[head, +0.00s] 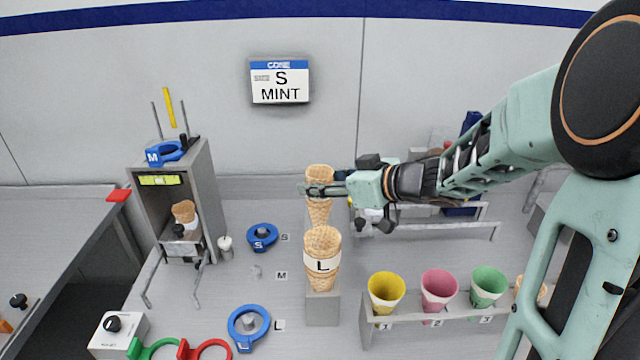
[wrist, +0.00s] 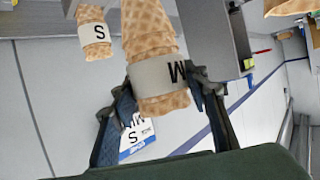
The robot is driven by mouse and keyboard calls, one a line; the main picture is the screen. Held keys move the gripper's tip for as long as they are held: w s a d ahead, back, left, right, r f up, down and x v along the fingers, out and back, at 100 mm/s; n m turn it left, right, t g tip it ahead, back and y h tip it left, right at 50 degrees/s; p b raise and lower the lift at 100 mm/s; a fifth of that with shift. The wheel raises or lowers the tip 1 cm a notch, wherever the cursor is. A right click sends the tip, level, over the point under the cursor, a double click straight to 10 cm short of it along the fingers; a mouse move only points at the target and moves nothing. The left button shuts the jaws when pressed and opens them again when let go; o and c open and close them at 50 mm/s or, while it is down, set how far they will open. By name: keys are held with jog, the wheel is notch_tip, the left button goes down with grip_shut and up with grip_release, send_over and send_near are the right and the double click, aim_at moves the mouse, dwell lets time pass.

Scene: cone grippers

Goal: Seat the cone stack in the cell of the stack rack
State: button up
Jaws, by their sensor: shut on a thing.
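My gripper (head: 325,188) is shut on a cone stack (head: 319,208), which hangs upright with its tip down. In the wrist view this stack (wrist: 150,40) carries a white band marked M between the two fingers. Below and in front of it in the head view, a cone stack banded L (head: 322,244) stands tip down in a grey block (head: 322,310), seemingly the stack rack. The held stack's tip is behind the L stack's rim, so the cell beneath it is hidden. The wrist view also shows a stack banded S (wrist: 95,32) to the left of the held one.
A grey dispenser tower (head: 205,195) stands left with a cone inside. Blue rings marked S (head: 262,237) and L (head: 248,327) lie on the counter. Yellow (head: 386,292), pink (head: 438,290) and green (head: 488,286) cups stand in a holder at right. A sign (head: 280,82) reads S MINT.

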aim_at(330, 207)
jog(key=shift+f+b, duration=2.1)
jog(key=shift+f, duration=1.1)
jog(key=o, duration=0.9)
jog(key=shift+o, duration=0.2)
jog(key=shift+s+d, duration=0.1)
jog(key=v, duration=1.1)
jog(key=shift+s+d+r, duration=0.2)
jog(key=shift+s+r, duration=0.05)
jog(key=shift+s, duration=0.05)
